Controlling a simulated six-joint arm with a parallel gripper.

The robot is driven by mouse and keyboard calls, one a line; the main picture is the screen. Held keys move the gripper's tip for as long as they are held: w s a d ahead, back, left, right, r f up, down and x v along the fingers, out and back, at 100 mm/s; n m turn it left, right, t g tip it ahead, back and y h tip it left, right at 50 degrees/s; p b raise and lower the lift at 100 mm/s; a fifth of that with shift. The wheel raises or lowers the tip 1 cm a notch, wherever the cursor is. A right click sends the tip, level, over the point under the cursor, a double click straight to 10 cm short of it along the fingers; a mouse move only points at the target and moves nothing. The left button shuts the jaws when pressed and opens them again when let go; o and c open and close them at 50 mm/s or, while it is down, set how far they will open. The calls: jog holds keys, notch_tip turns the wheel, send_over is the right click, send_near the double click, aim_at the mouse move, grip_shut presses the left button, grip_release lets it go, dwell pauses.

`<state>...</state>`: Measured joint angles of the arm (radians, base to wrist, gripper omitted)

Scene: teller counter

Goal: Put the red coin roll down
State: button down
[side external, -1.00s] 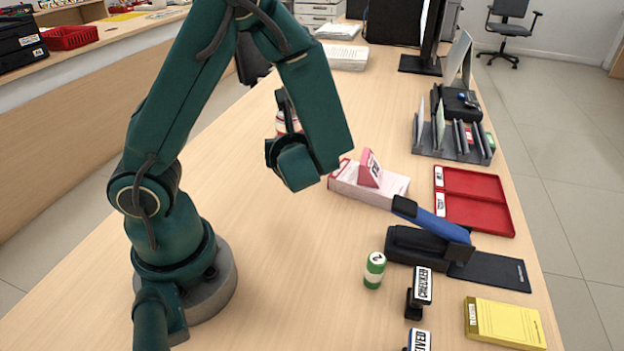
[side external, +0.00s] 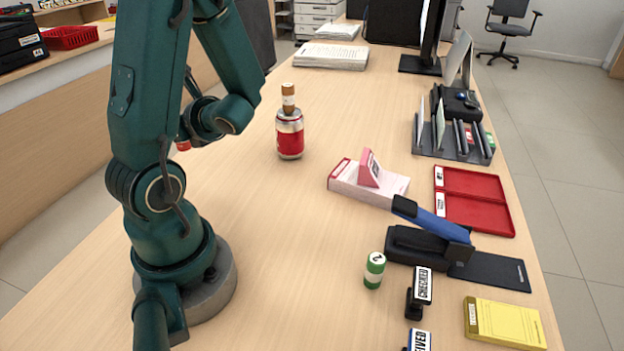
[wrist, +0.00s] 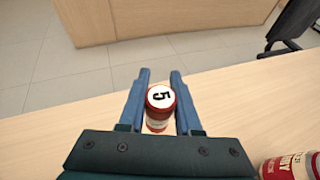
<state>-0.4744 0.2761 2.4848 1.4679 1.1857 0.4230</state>
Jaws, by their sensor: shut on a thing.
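The red coin roll (wrist: 161,108), with a white end marked 5, stands between the two blue fingers of my gripper (wrist: 160,76) in the wrist view. My gripper is shut on it. In the side view a small red part of the roll (side external: 183,145) shows beside my gripper (side external: 187,132), at the left long edge of the counter (side external: 250,240); my arm hides most of it. The wrist view shows it close to the counter edge, with floor beyond. I cannot tell whether its bottom touches the counter.
A green coin roll (side external: 374,270), stamps (side external: 419,292), a stapler (side external: 430,240) and a pink-white box (side external: 350,185) stand further right. The counter's middle is clear.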

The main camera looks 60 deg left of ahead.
jog(key=s+n+g, duration=0.1)
jog(key=s, duration=0.1)
send_over(229, 173)
notch_tip(229, 173, down, 7)
jog(key=shift+r, duration=0.1)
jog(key=shift+h, duration=0.3)
jog(key=shift+f, duration=2.05)
jog(key=shift+f, duration=0.1)
jog(key=c, duration=0.6)
grip_release()
